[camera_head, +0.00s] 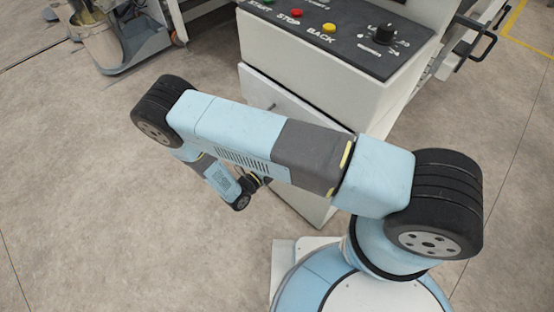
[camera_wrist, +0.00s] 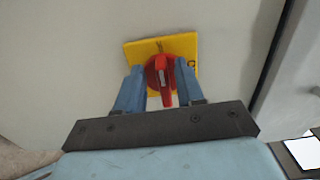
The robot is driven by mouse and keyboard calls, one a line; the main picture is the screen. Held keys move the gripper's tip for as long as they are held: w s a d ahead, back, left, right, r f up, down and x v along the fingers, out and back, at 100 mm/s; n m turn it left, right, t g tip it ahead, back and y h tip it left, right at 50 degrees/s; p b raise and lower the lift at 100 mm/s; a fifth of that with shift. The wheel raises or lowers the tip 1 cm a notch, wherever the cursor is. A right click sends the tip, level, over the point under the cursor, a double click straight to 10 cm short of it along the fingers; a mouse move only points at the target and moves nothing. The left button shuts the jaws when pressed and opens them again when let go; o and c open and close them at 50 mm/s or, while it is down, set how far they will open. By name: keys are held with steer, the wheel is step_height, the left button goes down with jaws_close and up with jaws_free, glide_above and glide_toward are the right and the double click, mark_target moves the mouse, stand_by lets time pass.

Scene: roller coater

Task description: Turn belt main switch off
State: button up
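The belt main switch (camera_wrist: 162,78) shows in the wrist view as a red rotary knob with a narrow handle on a yellow plate (camera_wrist: 135,55). Its handle points down in the picture, nearly upright, slightly tilted. My gripper (camera_wrist: 160,88) is open, with one blue finger on each side of the handle. A gap shows between the left finger and the handle; the right finger is closer, and I cannot tell whether it touches. Dark marks on the plate are partly visible and not fully readable. In the head view the switch and my fingertips are hidden.
The white machine cabinet (camera_head: 290,120) stands in front of my arm. Its top panel (camera_head: 330,38) carries green, red and yellow buttons and a black knob (camera_head: 384,34). A grey bucket (camera_head: 100,40) stands at the upper left. Bare floor (camera_head: 80,180) lies to the left.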

steer(key=v, duration=1.3)
steer(key=shift+s+a, duration=0.2)
steer(key=shift+s, duration=0.15)
